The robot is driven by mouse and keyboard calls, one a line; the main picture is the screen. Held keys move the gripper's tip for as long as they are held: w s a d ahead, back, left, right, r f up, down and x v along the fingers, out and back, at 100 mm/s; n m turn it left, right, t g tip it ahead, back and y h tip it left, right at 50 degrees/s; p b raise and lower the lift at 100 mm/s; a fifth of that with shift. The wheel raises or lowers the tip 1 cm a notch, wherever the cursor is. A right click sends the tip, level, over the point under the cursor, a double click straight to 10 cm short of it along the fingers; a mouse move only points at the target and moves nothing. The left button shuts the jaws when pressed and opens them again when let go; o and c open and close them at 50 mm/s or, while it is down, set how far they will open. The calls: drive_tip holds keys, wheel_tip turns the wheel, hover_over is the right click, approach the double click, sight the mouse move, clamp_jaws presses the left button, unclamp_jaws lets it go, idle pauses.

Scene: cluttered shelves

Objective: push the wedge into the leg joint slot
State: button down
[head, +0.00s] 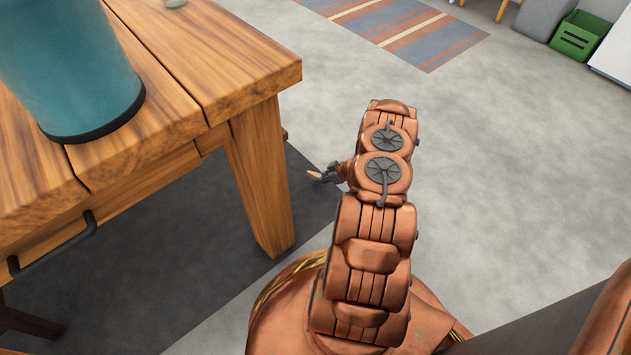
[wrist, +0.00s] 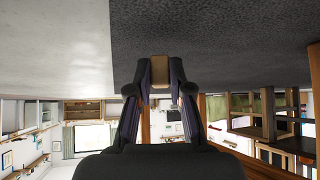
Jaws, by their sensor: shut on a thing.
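The wedge (head: 314,175) is a small pale wooden piece. It sticks out of the tip of my gripper (head: 325,173), which is shut on it, low beside the table leg. In the wrist view the wedge (wrist: 160,76) sits between the two dark fingertips of my gripper (wrist: 160,70). The wooden table leg (head: 258,178) stands to the left of my gripper in the head view, with a gap of floor showing between them. I cannot make out the leg joint slot in either view.
The wooden table (head: 215,60) fills the left, with a teal container (head: 65,60) on top and a dark handle (head: 55,243) on its front. A dark mat (head: 170,285) lies under it. A green crate (head: 578,38) is far off.

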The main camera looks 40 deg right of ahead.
drive_tip(key=shift+r+p, duration=0.55)
drive_tip(key=shift+r, duration=0.75)
drive_tip(key=c, duration=1.7)
unclamp_jaws()
clamp_jaws()
drive_tip(key=s+a+r+n+t+y+p, duration=0.1)
drive_tip(key=s+a+r+n+y+p, duration=0.1)
drive_tip(key=r+n+p, duration=0.5)
drive_tip(key=s+a+r+n+t+y+p, duration=0.2)
drive_tip(key=a+r+n+p, duration=0.4)
drive_tip(key=r+p, duration=1)
drive_tip(key=s+a+r+n+t+y+p, duration=0.2)
drive_tip(key=r+n+p, duration=0.7)
drive_tip(key=r, duration=0.9)
drive_tip(key=shift+s+a+n+y+p, duration=0.3)
drive_tip(key=shift+s+a+y+p, duration=0.75)
drive_tip(key=shift+y+p, duration=0.5)
